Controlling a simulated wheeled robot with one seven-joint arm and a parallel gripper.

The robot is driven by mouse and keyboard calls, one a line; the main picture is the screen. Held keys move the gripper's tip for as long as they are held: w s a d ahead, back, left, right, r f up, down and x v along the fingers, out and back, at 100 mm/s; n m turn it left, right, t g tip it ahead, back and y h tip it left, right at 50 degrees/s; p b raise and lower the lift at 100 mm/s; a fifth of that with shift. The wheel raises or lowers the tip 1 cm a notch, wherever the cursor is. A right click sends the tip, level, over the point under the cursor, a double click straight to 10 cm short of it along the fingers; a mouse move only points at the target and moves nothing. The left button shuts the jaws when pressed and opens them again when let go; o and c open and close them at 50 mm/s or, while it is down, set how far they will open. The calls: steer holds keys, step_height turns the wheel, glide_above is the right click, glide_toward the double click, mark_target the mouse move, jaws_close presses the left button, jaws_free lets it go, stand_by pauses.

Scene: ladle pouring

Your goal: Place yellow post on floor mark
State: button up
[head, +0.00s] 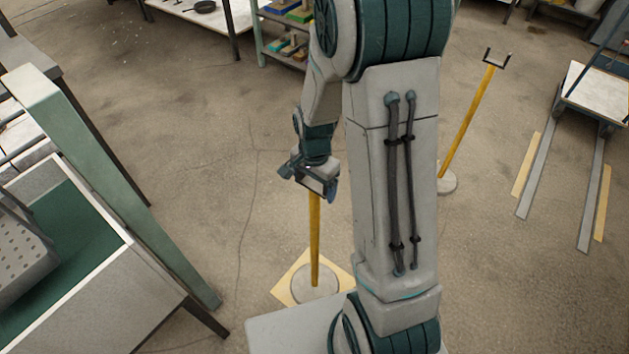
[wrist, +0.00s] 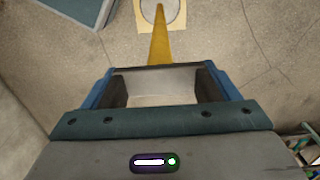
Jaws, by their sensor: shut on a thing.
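I cannot tell whether the base touches the mark. In the wrist view the yellow post (wrist: 160,45) runs away from my gripper (wrist: 167,88) to its base, with the floor mark (wrist: 142,26) around it. My arm hides the right part of the mark in the head view.
A second yellow post (head: 468,120) with a forked top stands at the right, behind my arm. Farther right is a cart (head: 597,90) beside floor strips (head: 538,170). A bench with a green-lined tray (head: 85,235) stands at the left. The floor left of the post is clear.

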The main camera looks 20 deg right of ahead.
steer(key=o, duration=2)
steer(key=shift+f, duration=0.1)
steer(key=shift+c, duration=0.2)
step_height(320, 180, up, 12)
steer(key=p, duration=0.1)
steer(key=s+r+n+t, duration=0.2)
steer(key=s+r+n, duration=0.6)
steer(key=s, duration=0.6)
steer(key=shift+a+r+n, duration=0.15)
steer(key=shift+r+n, duration=0.05)
steer(key=shift+n, duration=1.2)
